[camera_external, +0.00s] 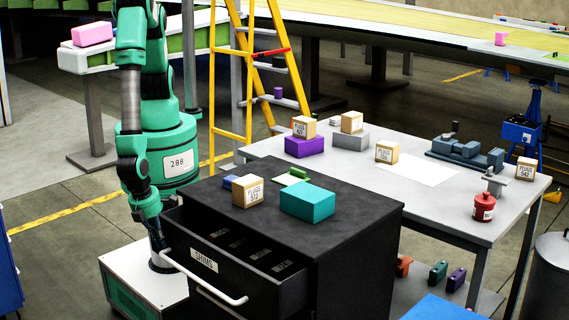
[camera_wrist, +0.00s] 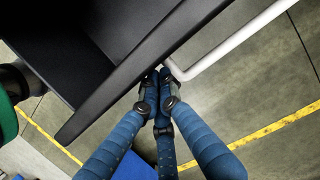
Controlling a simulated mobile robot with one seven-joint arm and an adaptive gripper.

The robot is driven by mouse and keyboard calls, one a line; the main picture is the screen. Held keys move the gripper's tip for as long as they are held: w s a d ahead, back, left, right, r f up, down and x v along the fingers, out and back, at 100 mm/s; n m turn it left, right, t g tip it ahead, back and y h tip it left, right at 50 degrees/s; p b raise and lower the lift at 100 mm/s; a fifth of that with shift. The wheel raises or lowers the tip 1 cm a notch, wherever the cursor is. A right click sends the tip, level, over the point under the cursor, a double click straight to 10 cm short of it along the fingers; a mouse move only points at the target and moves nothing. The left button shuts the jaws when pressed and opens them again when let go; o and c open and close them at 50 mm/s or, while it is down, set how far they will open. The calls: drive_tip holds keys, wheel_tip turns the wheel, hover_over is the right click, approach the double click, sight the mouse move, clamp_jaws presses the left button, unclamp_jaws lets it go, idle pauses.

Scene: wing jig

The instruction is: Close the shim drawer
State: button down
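The shim drawer (camera_external: 206,262), black with a "SHIMS" label, stands pulled out of the black cabinet (camera_external: 350,260). Dark dividers and small labels show inside it. Its white bar handle (camera_external: 215,283) runs along the front; the handle's bent end also shows in the wrist view (camera_wrist: 235,45). My gripper (camera_external: 161,252) is low at the left end of the drawer front, beside that handle end. In the wrist view its blue fingers (camera_wrist: 160,78) come together at the drawer's front edge, close beside the handle's bend. I see nothing held between them; whether they touch the handle is unclear.
A teal box (camera_external: 307,202) and a labelled tan box (camera_external: 248,192) stand on the cabinet top. A grey worktable (camera_external: 455,210) with several boxes stands behind it. A yellow ladder (camera_external: 230,85) stands behind the cabinet. Floor is open left of my base.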

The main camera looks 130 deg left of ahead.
drive_tip(key=a, duration=1.3)
drive_tip(key=shift+a+p, duration=0.2)
drive_tip(key=shift+p, duration=0.1)
drive_tip(key=shift+d, duration=0.15)
drive_tip(key=d, duration=0.2)
drive_tip(key=d+r+p, duration=0.1)
drive_tip(key=d, duration=0.1)
drive_tip(key=shift+d, duration=0.1)
drive_tip(key=p+v, duration=0.1)
drive_tip(key=v, duration=0.8)
